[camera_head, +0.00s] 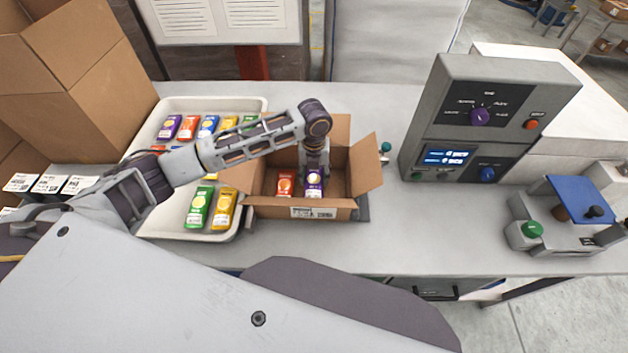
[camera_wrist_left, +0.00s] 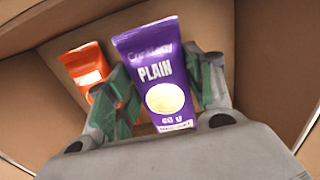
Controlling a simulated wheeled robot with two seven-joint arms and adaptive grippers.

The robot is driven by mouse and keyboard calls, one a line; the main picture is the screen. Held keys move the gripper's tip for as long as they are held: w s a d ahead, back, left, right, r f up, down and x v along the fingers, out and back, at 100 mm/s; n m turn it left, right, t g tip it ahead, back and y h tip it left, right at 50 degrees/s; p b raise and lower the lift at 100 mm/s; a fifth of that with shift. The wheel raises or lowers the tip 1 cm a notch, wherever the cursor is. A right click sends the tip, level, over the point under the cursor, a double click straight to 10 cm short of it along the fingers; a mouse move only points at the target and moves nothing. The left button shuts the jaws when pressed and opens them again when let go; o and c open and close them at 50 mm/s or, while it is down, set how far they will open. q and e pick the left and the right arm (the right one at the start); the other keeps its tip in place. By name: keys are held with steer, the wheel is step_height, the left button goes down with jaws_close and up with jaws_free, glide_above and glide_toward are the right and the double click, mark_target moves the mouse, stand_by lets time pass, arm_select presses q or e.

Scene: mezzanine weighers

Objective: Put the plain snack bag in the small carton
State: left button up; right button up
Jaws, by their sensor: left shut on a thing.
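The plain snack bag (camera_head: 314,184) is purple with a pale round picture. In the left wrist view the bag (camera_wrist_left: 155,75) shows the word PLAIN and stands between the fingers. My left gripper (camera_head: 314,170) is shut on it, inside the open small carton (camera_head: 330,207). The gripper's green-padded fingers (camera_wrist_left: 160,95) show on both sides of the bag. An orange bag (camera_head: 285,184) is in the carton just left of the plain bag; it also shows in the left wrist view (camera_wrist_left: 85,65). Whether the plain bag touches the carton floor I cannot tell. My right gripper is not in view.
A white tray (camera_head: 215,104) with several coloured snack bags lies left of the carton, partly under my left arm. A grey control box (camera_head: 440,110) and a device with a blue plate (camera_head: 580,190) stand to the right. Large cardboard boxes (camera_head: 75,50) stand at the left.

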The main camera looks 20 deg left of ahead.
mark_target(314, 181)
arm_select(q)
steer(key=shift+f, duration=1.65)
steer(key=shift+f, duration=0.1)
steer(key=o, duration=1)
step_height(314, 181, up, 12)
steer(key=shift+r+b, duration=0.1)
steer(key=shift+b, duration=0.35)
